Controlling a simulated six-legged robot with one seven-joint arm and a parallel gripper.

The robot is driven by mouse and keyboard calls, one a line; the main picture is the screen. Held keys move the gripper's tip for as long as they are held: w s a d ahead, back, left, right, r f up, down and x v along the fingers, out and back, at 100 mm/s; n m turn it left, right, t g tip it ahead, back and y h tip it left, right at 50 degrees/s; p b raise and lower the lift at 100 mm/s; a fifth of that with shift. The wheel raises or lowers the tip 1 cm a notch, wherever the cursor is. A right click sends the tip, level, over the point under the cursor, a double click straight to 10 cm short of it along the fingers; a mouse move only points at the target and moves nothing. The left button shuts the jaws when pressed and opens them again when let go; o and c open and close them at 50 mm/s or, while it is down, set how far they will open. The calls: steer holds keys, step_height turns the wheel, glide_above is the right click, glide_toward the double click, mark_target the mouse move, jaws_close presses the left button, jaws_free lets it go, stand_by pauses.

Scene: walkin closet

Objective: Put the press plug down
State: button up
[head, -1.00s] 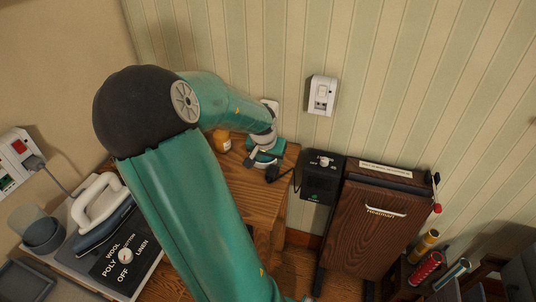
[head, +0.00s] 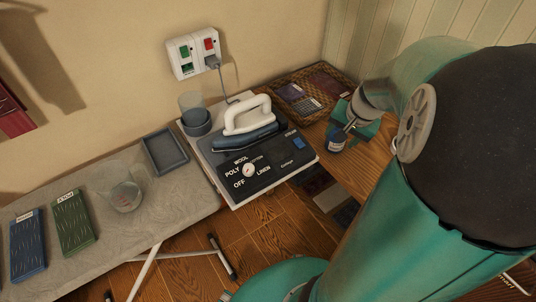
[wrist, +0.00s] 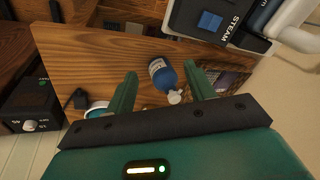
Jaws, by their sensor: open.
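A blue bottle with a white cap (wrist: 160,75) appears between the fingertips, apparently not gripped. In the head view my gripper (head: 350,126) is low over the wooden table, beside the blue bottle (head: 337,141).
A steam iron (head: 247,130) stands on its station (head: 265,165) left of my gripper. A wicker tray (head: 310,90) lies behind. A wall outlet (head: 193,54) holds a plug with a grey cord.

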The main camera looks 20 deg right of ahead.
steer(key=s+a+r+n, duration=0.2)
steer(key=a+r+n, duration=0.1)
steer(key=a, duration=0.5)
steer(key=s+a+r+n+t, duration=0.1)
steer(key=a+r+n, duration=0.3)
steer(key=a, duration=0.5)
steer(key=s+a+r+n, duration=0.3)
steer(key=a+r, duration=0.1)
steer(key=a, duration=0.4)
steer(key=shift+s+a+r+n+t, duration=0.2)
steer(key=shift+s+r+n+t, duration=0.1)
steer(key=shift+s+t, duration=0.1)
